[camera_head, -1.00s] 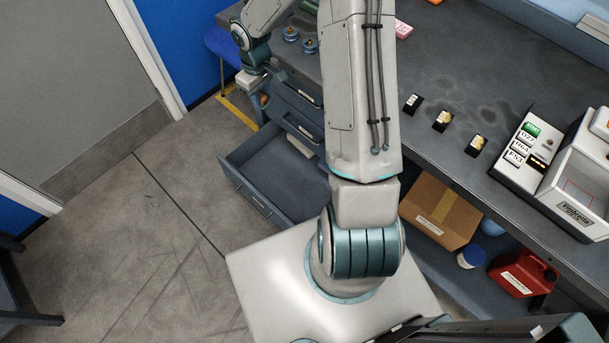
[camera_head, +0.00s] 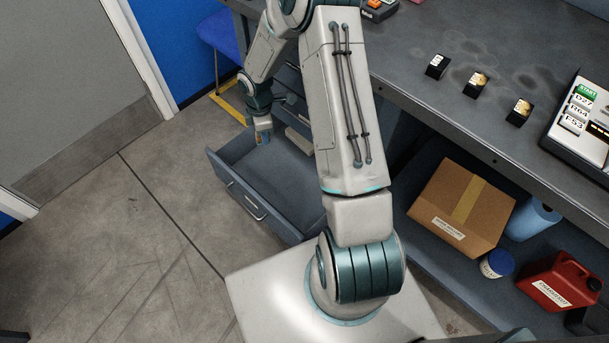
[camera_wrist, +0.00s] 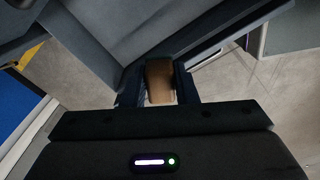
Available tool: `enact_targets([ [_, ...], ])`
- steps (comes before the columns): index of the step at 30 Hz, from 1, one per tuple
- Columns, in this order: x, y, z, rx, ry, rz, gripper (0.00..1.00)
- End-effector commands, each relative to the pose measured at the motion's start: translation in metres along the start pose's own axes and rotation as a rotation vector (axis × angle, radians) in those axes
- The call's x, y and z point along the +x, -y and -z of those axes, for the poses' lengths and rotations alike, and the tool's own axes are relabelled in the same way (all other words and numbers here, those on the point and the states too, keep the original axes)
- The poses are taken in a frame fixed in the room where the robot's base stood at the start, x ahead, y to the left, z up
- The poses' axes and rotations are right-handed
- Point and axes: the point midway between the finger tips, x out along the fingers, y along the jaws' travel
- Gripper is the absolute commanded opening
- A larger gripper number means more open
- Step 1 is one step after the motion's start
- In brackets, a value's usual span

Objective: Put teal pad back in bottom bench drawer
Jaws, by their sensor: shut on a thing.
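My gripper (camera_head: 263,137) is over the left end of the open bottom bench drawer (camera_head: 240,192). Its two dark fingers, seen in the wrist view (camera_wrist: 159,88), are shut on a tan-brown block (camera_wrist: 159,80). I see no clearly teal pad; the held block's visible face looks tan.
The bench top (camera_head: 430,100) carries several small dark blocks and a control box (camera_head: 583,125) at right. Below it are a cardboard box (camera_head: 462,205), a white tub (camera_head: 496,264) and a red can (camera_head: 556,283). The floor (camera_head: 150,240) left of the drawer is clear.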

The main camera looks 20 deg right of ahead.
Motion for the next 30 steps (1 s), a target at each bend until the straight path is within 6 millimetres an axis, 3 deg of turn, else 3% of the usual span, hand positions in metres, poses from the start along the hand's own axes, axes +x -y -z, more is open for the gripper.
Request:
enact_targets([
  [1,0.024,0.001,0.000,-0.044,0.002,0.002,0.02],
  [21,0.192,0.005,-0.005,-0.683,0.019,0.007,0.02],
  [30,0.238,0.007,-0.007,-0.886,0.026,0.009,0.02],
])
